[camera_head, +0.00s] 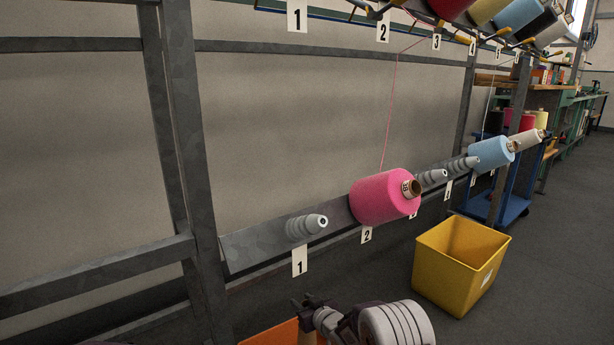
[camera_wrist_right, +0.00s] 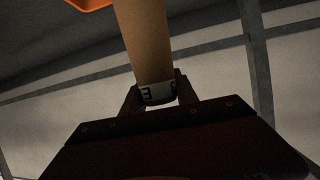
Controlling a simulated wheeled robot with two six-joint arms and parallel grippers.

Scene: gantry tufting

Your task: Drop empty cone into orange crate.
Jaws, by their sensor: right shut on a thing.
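The empty cone (camera_wrist_right: 143,40) is a bare tan tube with a white, dark-lettered band at its end. In the right wrist view my right gripper (camera_wrist_right: 157,95) is shut on that banded end, and the cone sticks out away from it. In the head view my right gripper (camera_head: 312,312) is at the bottom edge, beside and above the orange crate (camera_head: 262,334). Only part of the crate shows there, cut off by the frame. An orange edge (camera_wrist_right: 90,3) also shows at the top of the right wrist view. My left gripper is out of view.
A yellow bin (camera_head: 455,275) stands on the floor at right. The slanted rail carries a bare peg (camera_head: 307,226) above label 1, a pink cone (camera_head: 384,197) at label 2 and a blue cone (camera_head: 490,153) farther along. A grey post (camera_head: 190,150) stands at left.

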